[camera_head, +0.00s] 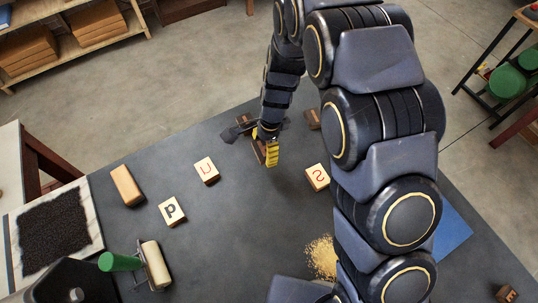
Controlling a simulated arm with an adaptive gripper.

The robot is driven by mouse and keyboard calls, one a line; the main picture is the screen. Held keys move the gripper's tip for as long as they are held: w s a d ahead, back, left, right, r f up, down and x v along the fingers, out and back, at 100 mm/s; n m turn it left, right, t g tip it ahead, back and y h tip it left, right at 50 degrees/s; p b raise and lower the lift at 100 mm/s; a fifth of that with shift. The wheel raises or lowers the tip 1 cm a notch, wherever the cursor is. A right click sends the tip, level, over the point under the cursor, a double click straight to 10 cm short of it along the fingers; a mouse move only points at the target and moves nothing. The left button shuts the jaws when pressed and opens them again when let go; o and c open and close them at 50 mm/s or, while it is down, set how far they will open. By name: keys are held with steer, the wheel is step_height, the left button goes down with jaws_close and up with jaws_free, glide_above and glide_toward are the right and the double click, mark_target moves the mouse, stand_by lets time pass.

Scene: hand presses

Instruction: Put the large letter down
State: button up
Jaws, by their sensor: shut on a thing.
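My gripper (266,147), with yellow fingertips, is low over the far middle of the dark table (235,225). It is shut on a brown wooden block (257,152), which looks to be the large letter. Its letter face cannot be made out, and the fingers hide part of it. I cannot tell whether its underside touches the table. Smaller pale letter blocks lie nearby: one with a red letter (206,170) and one with a black letter (172,211) to the left, and one with a red S-like mark (317,177) to the right.
A brown block (313,119) lies right of my gripper, partly behind my arm. A plain tan block (127,186), a green-handled roller (152,265) and a dark granular patch (55,225) are at left. Yellow grains (322,257) and a blue sheet (453,230) lie near my arm.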

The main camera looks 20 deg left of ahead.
step_height(320, 180, up, 2)
steer(key=shift+d+r, duration=0.1)
steer(key=shift+r, duration=0.05)
steer(key=d+m, duration=0.2)
steer(key=d, duration=2.6)
steer(key=shift+m+t, duration=0.3)
steer(key=shift+m, duration=0.3)
steer(key=s+d, duration=0.2)
steer(key=d, duration=0.1)
steer(key=s+d, duration=0.2)
steer(key=s+d+f, duration=0.1)
steer(key=s+d, duration=0.1)
steer(key=d, duration=0.1)
steer(key=shift+s+d+f, duration=0.1)
steer(key=shift+s+d, duration=0.25)
steer(key=shift+s, duration=0.05)
steer(key=shift+f, duration=3.85)
steer(key=shift+f, duration=0.1)
